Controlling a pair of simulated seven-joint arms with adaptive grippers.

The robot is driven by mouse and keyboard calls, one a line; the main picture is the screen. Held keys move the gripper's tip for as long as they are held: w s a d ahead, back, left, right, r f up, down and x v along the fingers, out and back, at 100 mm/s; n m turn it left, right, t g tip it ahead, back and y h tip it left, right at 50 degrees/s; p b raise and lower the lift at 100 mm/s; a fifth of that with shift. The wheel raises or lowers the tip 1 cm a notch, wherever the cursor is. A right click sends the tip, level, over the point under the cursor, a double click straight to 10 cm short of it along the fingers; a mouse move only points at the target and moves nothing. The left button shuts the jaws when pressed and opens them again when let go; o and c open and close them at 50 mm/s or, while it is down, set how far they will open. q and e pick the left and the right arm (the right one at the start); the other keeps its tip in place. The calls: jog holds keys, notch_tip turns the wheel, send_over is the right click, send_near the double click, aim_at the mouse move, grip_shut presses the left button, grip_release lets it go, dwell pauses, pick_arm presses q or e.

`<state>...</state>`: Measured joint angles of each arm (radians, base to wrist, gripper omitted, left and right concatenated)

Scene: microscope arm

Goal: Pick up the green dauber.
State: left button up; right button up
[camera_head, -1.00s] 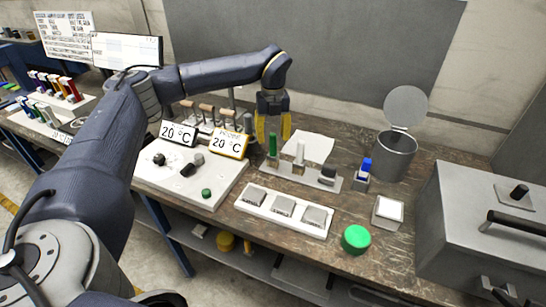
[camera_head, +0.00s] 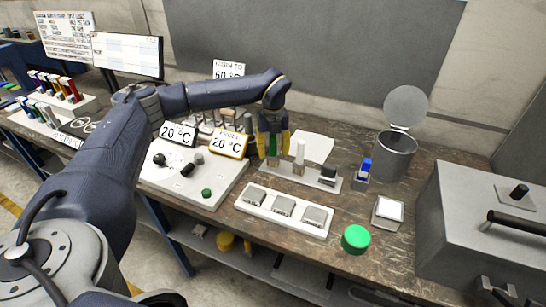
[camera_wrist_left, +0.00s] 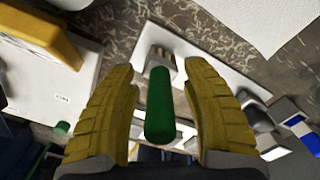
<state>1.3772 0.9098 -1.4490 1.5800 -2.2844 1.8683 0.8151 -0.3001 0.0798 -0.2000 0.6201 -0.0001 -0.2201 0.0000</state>
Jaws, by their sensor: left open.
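The green dauber (camera_head: 272,146) stands upright in a white holder strip (camera_head: 300,178) at the middle of the bench. My left gripper (camera_head: 272,150) is lowered over it, pointing down, with its yellow fingers on either side of the dauber. In the left wrist view the green dauber (camera_wrist_left: 160,105) lies between the two open yellow fingers (camera_wrist_left: 165,105), with a visible gap on both sides. My right gripper does not show.
Signs reading 20 °C (camera_head: 231,143) stand left of the gripper on a white panel. A blue-topped bottle (camera_head: 364,168), an open metal bin (camera_head: 394,155) and a green lid (camera_head: 356,239) are to the right.

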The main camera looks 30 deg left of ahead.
pick_arm(q)
grip_shut()
jog(key=shift+r, duration=0.15)
dwell(0.4)
notch_tip(320, 180, up, 20)
dwell(0.7)
